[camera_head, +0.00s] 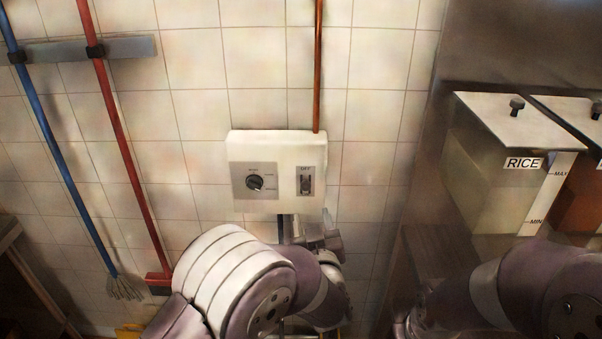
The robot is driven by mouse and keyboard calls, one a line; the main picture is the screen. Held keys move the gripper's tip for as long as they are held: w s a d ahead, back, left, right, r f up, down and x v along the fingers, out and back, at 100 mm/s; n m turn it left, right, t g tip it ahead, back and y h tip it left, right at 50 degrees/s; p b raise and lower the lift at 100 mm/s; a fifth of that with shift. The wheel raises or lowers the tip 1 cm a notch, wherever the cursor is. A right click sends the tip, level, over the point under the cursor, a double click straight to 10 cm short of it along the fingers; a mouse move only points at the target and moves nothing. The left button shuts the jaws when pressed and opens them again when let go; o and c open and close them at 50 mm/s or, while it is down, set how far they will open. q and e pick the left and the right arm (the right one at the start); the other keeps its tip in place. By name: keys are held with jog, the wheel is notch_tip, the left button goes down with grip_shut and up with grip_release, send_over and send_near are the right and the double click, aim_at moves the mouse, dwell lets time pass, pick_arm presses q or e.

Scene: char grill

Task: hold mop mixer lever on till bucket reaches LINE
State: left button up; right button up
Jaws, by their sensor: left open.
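A white mixer box (278,148) is fixed to the tiled wall, with a copper pipe going up from its top. A round dial (255,182) is on its left panel. A small dark lever (306,184) is on its right panel, below the label OFF. My left gripper (309,232) is open just below the box, under the lever, and looks apart from it. My left arm covers the area below the box. I can make out neither the bucket nor its line. My right arm shows at lower right, but I do not see its gripper.
A blue-handled mop (58,150) and a red-handled tool (125,150) hang from a wall rack (130,48) at left. A clear bin labelled RICE (490,180) stands at right beside another bin. A yellow item (130,331) shows at the bottom left.

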aim_at(306, 190)
pick_arm(q)
jog(key=w+p, duration=0.1)
jog(key=w, duration=0.2)
jog(key=w+a+p, duration=0.1)
jog(key=w, duration=0.2)
jog(key=w+p, duration=0.1)
jog(key=w, duration=0.3)
jog(key=shift+a+r, duration=0.2)
jog(key=shift+r, duration=0.15)
jog(key=shift+w+r+p, duration=0.15)
jog(key=shift+w+p, duration=0.2)
jog(key=shift+w, duration=0.4)
jog(key=shift+w+f, duration=0.2)
jog(key=shift+w, duration=0.05)
pick_arm(e)
jog(key=r, duration=0.4)
jog(key=shift+s, duration=0.2)
pick_arm(q)
grip_shut()
pick_arm(e)
jog(key=shift+s, duration=0.1)
